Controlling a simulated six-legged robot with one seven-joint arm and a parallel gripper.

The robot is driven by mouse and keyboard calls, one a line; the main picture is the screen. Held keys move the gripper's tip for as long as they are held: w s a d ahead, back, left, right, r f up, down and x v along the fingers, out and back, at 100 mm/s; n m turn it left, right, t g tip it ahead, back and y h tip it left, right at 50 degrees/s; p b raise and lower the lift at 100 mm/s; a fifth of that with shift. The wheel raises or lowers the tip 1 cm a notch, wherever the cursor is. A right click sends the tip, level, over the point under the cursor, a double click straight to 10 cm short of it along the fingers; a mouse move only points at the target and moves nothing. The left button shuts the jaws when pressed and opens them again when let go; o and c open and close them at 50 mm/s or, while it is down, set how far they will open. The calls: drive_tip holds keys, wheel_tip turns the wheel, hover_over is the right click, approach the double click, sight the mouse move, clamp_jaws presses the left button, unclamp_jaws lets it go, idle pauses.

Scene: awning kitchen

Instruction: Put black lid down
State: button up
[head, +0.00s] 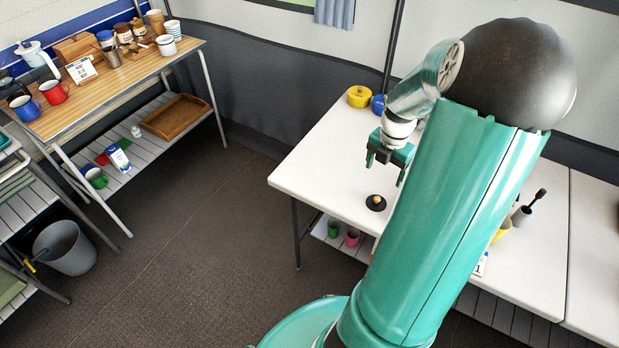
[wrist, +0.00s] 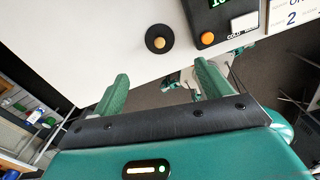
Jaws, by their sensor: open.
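The black lid (head: 376,203) is a small round disc with a tan knob. It lies on the white table (head: 325,178) near the front edge, knob up. In the wrist view the lid (wrist: 159,39) lies flat on the white top, ahead of the fingers and apart from them. My gripper (head: 388,166) is above the table, behind the lid in the head view. Its two green fingers (wrist: 158,85) are spread with nothing between them. My arm hides much of the table's middle.
A yellow pot (head: 359,96) and a blue pot (head: 378,104) stand at the table's back. In the wrist view a black device with an orange knob (wrist: 208,38) sits beside the lid. Cups stand on the shelf below. White table surface around the lid is clear on its left.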

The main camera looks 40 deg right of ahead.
drive_tip(key=w+a+r+m+t+h, duration=0.1)
drive_tip(key=w+a+r+m, duration=0.1)
drive_tip(key=a+r+m, duration=0.6)
drive_tip(key=w+a+r+m+t+h, duration=0.1)
drive_tip(key=w+a+r+m, duration=0.15)
drive_tip(key=a+r, duration=0.6)
drive_tip(key=s+a+r+m+t+y, duration=0.1)
drive_tip(key=s+a+r+m, duration=0.1)
drive_tip(key=a+m, duration=0.3)
drive_tip(key=s+a+r+m+t+y, duration=0.1)
drive_tip(key=s+a+m, duration=0.4)
drive_tip(key=a, duration=0.9)
drive_tip(key=shift+r+t, duration=0.35)
drive_tip(key=shift+t, duration=0.45)
drive_tip(key=shift+s, duration=0.15)
drive_tip(key=c, duration=0.9)
drive_tip(key=shift+d, duration=0.1)
